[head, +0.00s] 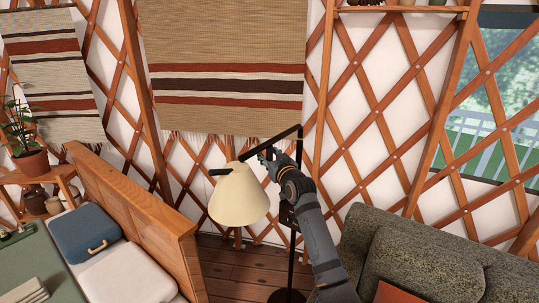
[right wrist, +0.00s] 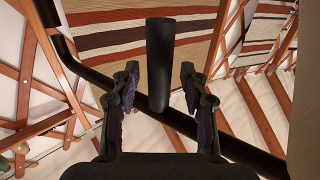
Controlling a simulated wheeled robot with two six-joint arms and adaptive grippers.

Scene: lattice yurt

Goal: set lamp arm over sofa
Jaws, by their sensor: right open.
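A floor lamp has a cream cone shade (head: 240,197), a black lamp arm (head: 287,133) and a dark upright pole (head: 292,262). The shade hangs over the wooden floor, left of the grey-green sofa (head: 465,262). My right gripper (head: 266,154) is at the lamp arm, just above and right of the shade. In the right wrist view its two fingers (right wrist: 160,80) are open, with a dark bar (right wrist: 160,55) between them and gaps on both sides. The lamp arm crosses diagonally there, and the shade's edge (right wrist: 305,110) shows at right. My left gripper is out of view.
A wooden headboard (head: 140,205) with a blue cushion (head: 84,235) stands at left. A potted plant (head: 29,150) sits on a side table. The lattice wall (head: 375,100) with woven hangings is behind. Bare floor (head: 235,265) lies between headboard and sofa.

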